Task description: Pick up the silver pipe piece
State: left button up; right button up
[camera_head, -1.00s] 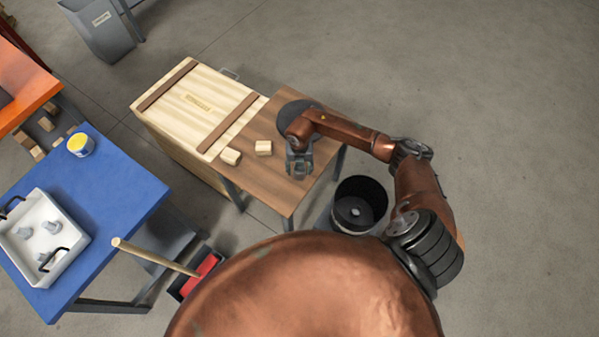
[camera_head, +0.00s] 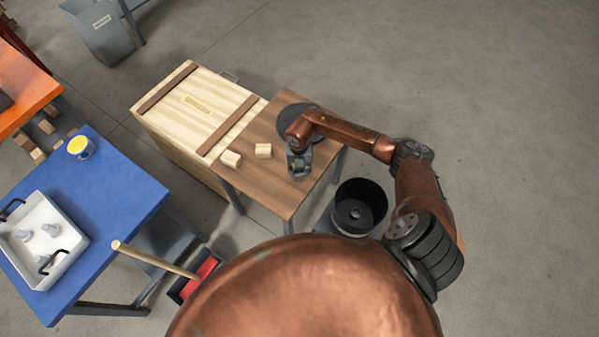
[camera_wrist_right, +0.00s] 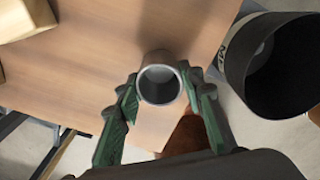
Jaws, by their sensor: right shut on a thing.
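The silver pipe piece (camera_wrist_right: 160,60) shows in the right wrist view as a short grey tube with its open end facing the camera, over the brown table. My right gripper (camera_wrist_right: 162,88) has its green fingers shut on it, one on each side. In the head view my right gripper (camera_head: 299,172) is over the front right part of the wooden table (camera_head: 277,195). The pipe piece is hidden there by the gripper and wrist. I cannot tell if the pipe still touches the table. My left gripper is not in view.
Two small wooden blocks (camera_head: 231,159) (camera_head: 263,150) lie left of the gripper. A wooden crate (camera_head: 190,102) stands beside the table. A black bucket (camera_head: 359,205) is close on the right. A blue table (camera_head: 120,185) with a white tray (camera_head: 75,243) stands at the left.

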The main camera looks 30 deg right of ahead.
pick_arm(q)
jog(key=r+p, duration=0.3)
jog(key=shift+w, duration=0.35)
pick_arm(e)
jog(key=s+a+r, duration=0.1)
jog(key=s+r, duration=1.1)
jog(key=s, duration=0.2)
jog(key=shift+a, duration=0.2)
jog(key=s+d+f+b, duration=0.1)
jog(key=s+d+f, duration=0.4)
jog(key=d, duration=0.5)
jog(key=s+d+f+b, duration=0.1)
jog(key=s+d+f, duration=0.2)
jog(key=d+f, duration=0.6)
pick_arm(q)
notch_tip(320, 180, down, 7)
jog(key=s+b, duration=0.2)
jog(key=b, duration=0.3)
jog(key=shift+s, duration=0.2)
pick_arm(e)
jog(key=f, duration=0.4)
jog(key=shift+w+d+f, duration=0.1)
jog(key=shift+d+f, duration=0.15)
jog(key=shift+d, duration=0.15)
